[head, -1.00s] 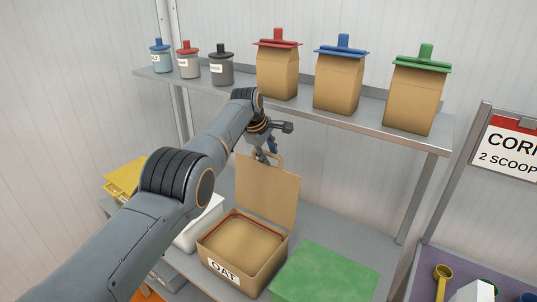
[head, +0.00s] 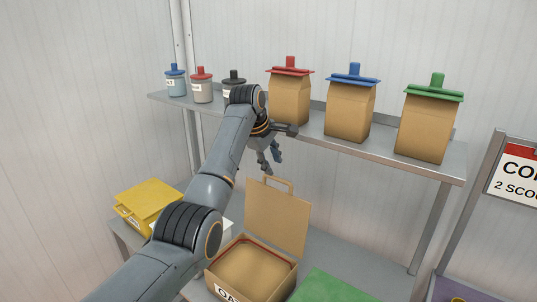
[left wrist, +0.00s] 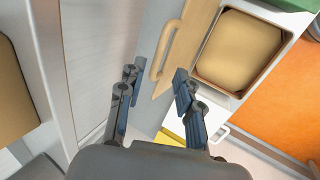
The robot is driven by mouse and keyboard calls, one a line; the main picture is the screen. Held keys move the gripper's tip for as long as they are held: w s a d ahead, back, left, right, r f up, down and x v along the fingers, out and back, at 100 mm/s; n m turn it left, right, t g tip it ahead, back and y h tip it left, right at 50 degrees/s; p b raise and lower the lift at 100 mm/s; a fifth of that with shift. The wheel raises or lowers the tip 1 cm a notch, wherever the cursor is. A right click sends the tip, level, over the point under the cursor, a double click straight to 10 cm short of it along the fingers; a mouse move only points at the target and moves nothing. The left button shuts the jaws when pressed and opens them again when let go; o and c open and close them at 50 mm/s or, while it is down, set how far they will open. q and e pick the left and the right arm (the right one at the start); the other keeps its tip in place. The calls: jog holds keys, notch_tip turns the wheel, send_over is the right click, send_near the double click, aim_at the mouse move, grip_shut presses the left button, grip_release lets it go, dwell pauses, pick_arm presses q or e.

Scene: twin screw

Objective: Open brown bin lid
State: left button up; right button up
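The brown bin (head: 285,283), with an OAT label partly cut off at the bottom edge, stands on the lower shelf. Its brown lid (head: 278,222) stands raised at the back of the bin, with a loop handle on its top edge. My left gripper (head: 270,163) is just above the lid handle and looks clear of it. In the left wrist view the gripper (left wrist: 160,75) is open and empty, its fingers apart. The lid (left wrist: 192,45) and the open bin (left wrist: 238,48) with tan contents lie beyond the fingertips. My right gripper is not in view.
An upper shelf (head: 395,160) above carries several jars and three brown bags with red, blue and green clips. A yellow bin (head: 150,200) is left of the brown bin, and a green lid (head: 325,288) is to its right. A metal frame with a sign (head: 515,175) stands far right.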

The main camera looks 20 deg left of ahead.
pick_arm(q)
jog(key=shift+v, duration=1.6)
jog(key=shift+a, duration=0.1)
